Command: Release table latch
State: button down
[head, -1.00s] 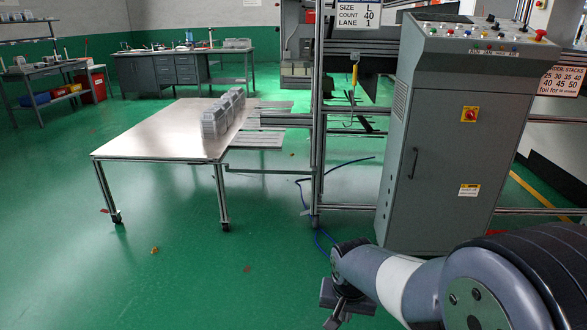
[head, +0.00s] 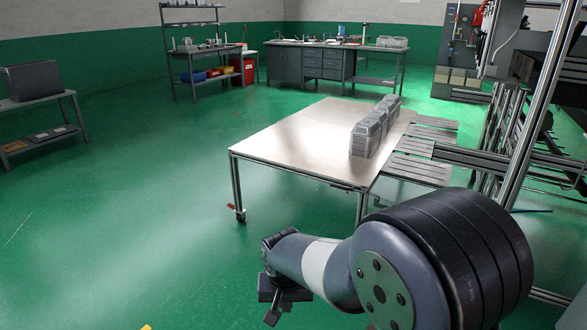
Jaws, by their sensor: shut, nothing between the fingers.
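The metal-topped table (head: 300,132) stands ahead on wheeled legs, with its right side against a slatted rack. A small red lever (head: 231,206) shows by the caster of its near-left leg. No part is clearly recognisable as the latch; the underside of the table top is mostly hidden. My gripper (head: 274,309) is low in front of the table, well apart from it, shut and empty. It hangs over the green floor.
Stacked foil trays (head: 373,130) stand in a row on the table's right side. Slatted metal plates (head: 420,150) and a machine frame (head: 530,110) are at right. A low shelf (head: 45,125) stands far left. The floor left of the table is clear.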

aim_at(353, 189)
jog(key=i+j+z, duration=0.1)
jog(key=i+z, duration=0.15)
jog(key=i, duration=0.35)
jog(key=i+j+z, duration=0.3)
jog(key=i, duration=0.3)
jog(key=i+j+z, duration=0.25)
jog(key=i, duration=0.35)
jog(key=i+j+z, duration=0.25)
jog(key=i+j, duration=0.25)
